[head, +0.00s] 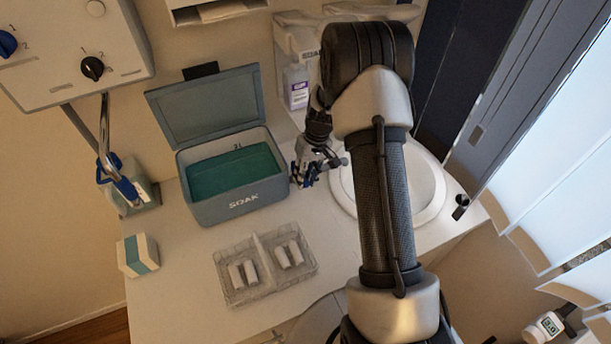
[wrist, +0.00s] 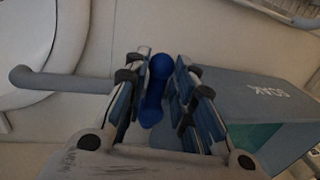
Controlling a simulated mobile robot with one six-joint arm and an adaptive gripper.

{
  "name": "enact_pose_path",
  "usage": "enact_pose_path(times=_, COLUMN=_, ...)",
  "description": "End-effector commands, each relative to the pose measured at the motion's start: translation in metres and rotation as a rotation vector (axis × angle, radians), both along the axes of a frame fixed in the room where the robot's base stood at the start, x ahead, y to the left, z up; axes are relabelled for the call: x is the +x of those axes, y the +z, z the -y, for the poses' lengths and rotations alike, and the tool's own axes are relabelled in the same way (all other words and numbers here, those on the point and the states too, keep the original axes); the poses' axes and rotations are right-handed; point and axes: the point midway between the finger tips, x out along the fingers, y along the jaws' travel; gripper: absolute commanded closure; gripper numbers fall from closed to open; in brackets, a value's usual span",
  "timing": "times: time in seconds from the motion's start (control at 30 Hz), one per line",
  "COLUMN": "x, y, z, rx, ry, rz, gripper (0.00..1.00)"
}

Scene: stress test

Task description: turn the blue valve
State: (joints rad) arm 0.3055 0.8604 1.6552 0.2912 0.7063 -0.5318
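The blue valve handle (wrist: 158,85) shows in the wrist view, with a rounded top and a narrower stem, beside a grey spout pipe (wrist: 65,82). My gripper (wrist: 160,62) points at it, its two blue-padded fingers standing on either side of the handle. The fingers are apart, with narrow gaps to the handle, so no firm grip shows. In the head view my gripper (head: 306,176) is low between the soak box and the sink, and my arm and the fingers largely hide the valve there.
The open teal SOAK box (head: 240,205) stands just left of my gripper; it also shows in the wrist view (wrist: 262,98). The white sink (head: 430,205) is to the right. A clear divided tray (head: 235,292) with white pieces lies in front. A wall panel (head: 60,45) is upper left.

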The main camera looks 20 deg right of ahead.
Motion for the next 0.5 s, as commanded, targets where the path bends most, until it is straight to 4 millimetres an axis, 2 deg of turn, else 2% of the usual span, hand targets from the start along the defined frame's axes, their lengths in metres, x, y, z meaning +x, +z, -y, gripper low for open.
enact_pose_path(times=0.03, x=0.0000, y=0.0001, z=0.0001, rx=0.000, ry=0.000, rz=0.000, gripper=0.82)
enact_pose_path(times=0.3, x=0.0000, y=0.0003, z=0.0002, rx=0.000, ry=0.000, rz=0.000, gripper=1.00)
enact_pose_path(times=0.5, x=0.0001, y=0.0004, z=0.0002, rx=0.000, ry=0.000, rz=0.000, gripper=1.00)
